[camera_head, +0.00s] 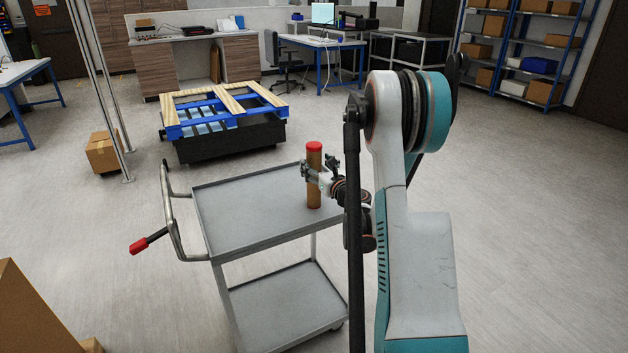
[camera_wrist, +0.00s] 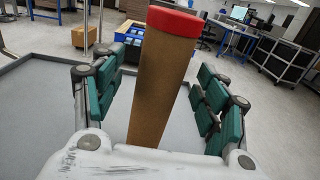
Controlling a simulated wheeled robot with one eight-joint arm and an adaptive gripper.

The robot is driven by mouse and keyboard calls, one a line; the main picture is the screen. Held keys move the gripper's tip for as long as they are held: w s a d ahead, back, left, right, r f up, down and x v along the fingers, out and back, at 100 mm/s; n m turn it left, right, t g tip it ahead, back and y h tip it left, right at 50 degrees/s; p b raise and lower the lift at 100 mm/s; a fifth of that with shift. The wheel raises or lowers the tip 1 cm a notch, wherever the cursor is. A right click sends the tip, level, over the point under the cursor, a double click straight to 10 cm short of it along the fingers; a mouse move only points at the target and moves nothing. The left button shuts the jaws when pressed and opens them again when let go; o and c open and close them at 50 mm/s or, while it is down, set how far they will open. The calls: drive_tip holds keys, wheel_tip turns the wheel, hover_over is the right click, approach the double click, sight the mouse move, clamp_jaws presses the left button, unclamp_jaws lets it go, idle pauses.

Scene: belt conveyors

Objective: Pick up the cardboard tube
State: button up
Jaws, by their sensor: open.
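The cardboard tube (camera_head: 314,178) is brown with a red cap and stands upright near the right edge of the grey cart's top shelf (camera_head: 245,205). In the wrist view the tube (camera_wrist: 162,85) rises between the two teal-padded fingers, with clear gaps on both sides. My gripper (camera_head: 318,174) is open around the tube at about its middle height. In the wrist view my gripper (camera_wrist: 160,95) hides the tube's lower end behind its palm.
The rest of the top shelf is bare. Cardboard boxes (camera_head: 103,152) lie at the left. The floor right of my arm is clear.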

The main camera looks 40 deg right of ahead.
drive_tip(key=shift+b+x, duration=0.35)
drive_tip(key=shift+x, duration=1.05)
drive_tip(key=shift+d+r, duration=0.1)
drive_tip(key=shift+c, duration=0.2)
drive_tip(key=c, duration=1.5)
